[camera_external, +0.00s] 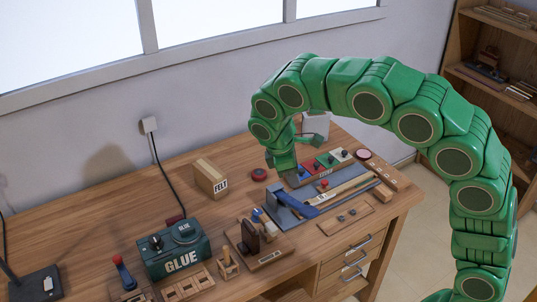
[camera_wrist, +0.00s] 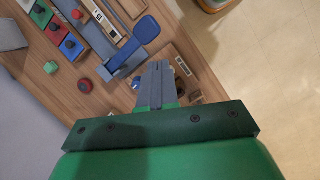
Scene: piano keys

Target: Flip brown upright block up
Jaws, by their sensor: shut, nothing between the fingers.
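The dark brown upright block (camera_external: 250,237) stands on a small wooden board (camera_external: 272,257) near the front middle of the workbench in the external view. My gripper (camera_external: 282,168) is farther back and to the right of it, above the bench and apart from the block. In the wrist view my grey fingers (camera_wrist: 158,85) are together, with nothing between them. A wooden board with a white label (camera_wrist: 183,66) shows just beyond them. The fingers and the green hand cover part of that area, and I cannot make out the brown block clearly there.
A blue lever (camera_external: 320,198) on a grey base lies right of the block. A green GLUE box (camera_external: 176,250) stands left, and a FELT box (camera_external: 210,178) behind. Coloured compartments (camera_wrist: 68,37) lie at upper left in the wrist view. Bare bench (camera_external: 90,225) lies far left.

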